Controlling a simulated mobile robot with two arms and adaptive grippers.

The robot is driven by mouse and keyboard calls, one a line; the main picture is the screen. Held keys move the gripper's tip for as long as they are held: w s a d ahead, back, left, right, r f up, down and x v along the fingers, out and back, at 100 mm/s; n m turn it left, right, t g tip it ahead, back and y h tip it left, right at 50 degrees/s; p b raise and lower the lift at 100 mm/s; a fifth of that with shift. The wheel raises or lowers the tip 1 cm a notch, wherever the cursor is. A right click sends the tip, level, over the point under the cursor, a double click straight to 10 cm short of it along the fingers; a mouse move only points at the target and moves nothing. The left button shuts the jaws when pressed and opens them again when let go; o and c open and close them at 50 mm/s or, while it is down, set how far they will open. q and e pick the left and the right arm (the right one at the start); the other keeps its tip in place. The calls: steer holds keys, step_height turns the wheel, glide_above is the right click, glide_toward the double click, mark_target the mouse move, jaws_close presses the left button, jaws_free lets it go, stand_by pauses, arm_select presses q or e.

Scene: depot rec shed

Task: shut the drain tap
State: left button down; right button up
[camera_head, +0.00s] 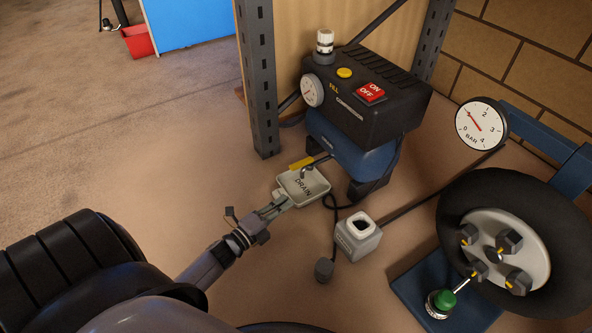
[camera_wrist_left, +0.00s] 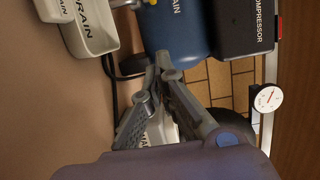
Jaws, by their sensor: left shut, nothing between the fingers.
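The drain tap (camera_head: 301,164) has a yellow lever and a grey spout at the lower front of the blue compressor tank (camera_head: 352,152). The lever points left, away from the tank, over a pale tray (camera_head: 322,194) marked DRAIN. My left gripper (camera_head: 284,203) is shut and empty by the tray's near-left edge, apart from the tap. In the left wrist view its fingertips (camera_wrist_left: 163,62) meet below the blue tank (camera_wrist_left: 178,30), with the tray (camera_wrist_left: 105,38) to the left. I cannot make out the yellow lever there. My right gripper is not in view.
The black compressor top (camera_head: 375,100) carries a gauge and a red ON/OFF switch. A shelf post (camera_head: 258,80) stands left of it. A white box (camera_head: 357,238) and cable lie right of my gripper. A wheel (camera_head: 450,215) stands at right.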

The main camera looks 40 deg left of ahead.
mark_target(302, 165)
arm_select(q)
steer(key=w+a+b, duration=0.2)
steer(key=w+b, duration=0.6)
steer(key=w, duration=0.3)
steer(key=shift+a, duration=0.15)
steer(key=shift+r, duration=0.1)
